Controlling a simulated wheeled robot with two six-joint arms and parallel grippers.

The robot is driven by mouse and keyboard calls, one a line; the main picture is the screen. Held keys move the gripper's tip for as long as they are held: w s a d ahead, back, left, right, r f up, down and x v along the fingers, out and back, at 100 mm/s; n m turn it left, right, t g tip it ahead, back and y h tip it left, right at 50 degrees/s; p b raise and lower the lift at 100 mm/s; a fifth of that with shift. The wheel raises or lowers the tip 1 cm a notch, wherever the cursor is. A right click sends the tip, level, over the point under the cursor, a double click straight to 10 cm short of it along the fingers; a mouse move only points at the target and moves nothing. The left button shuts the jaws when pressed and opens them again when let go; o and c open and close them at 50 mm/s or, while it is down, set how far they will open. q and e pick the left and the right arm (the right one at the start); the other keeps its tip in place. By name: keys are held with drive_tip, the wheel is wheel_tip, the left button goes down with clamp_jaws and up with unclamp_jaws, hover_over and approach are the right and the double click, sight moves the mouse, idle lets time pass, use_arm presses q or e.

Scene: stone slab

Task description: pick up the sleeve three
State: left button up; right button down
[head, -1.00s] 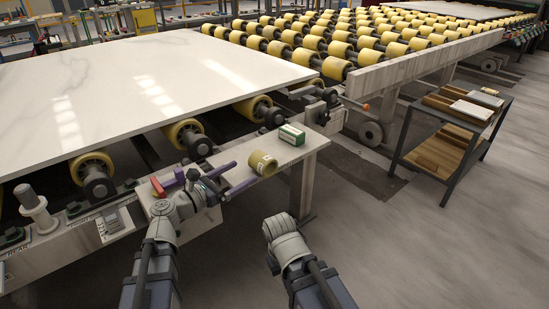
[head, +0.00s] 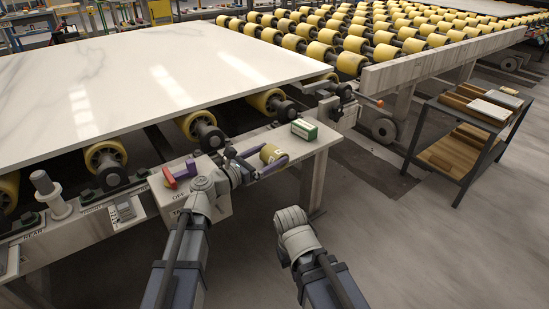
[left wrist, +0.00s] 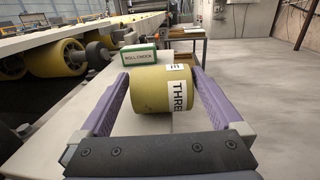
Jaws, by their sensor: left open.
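Sleeve three is a yellow cylinder (head: 270,152) with a white label, lying on its side on the light ledge beside the slab. In the left wrist view the sleeve (left wrist: 152,92) shows the printed word THREE. My left gripper (head: 268,157) is open, with its purple fingers on either side of the sleeve. In the left wrist view the fingers (left wrist: 162,85) reach along both sides of it; the right finger looks very close to the label. I cannot tell whether either finger touches.
A green and white ROLL CHOCK box (head: 304,129) stands just beyond the sleeve. The white stone slab (head: 150,80) lies on yellow rollers behind. A cart (head: 465,130) stands at right; the floor before it is clear.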

sight(278, 149)
use_arm(q)
drive_tip(key=x, duration=0.5)
drive_tip(key=shift+d+r, duration=0.1)
drive_tip(key=shift+r, duration=0.15)
drive_tip(key=shift+c, duration=0.2)
drive_tip(key=c, duration=1.3)
drive_tip(key=shift+r+p, duration=0.1)
drive_tip(key=shift+p, duration=0.2)
wheel_tip(278, 149, up, 10)
drive_tip(key=p, duration=1)
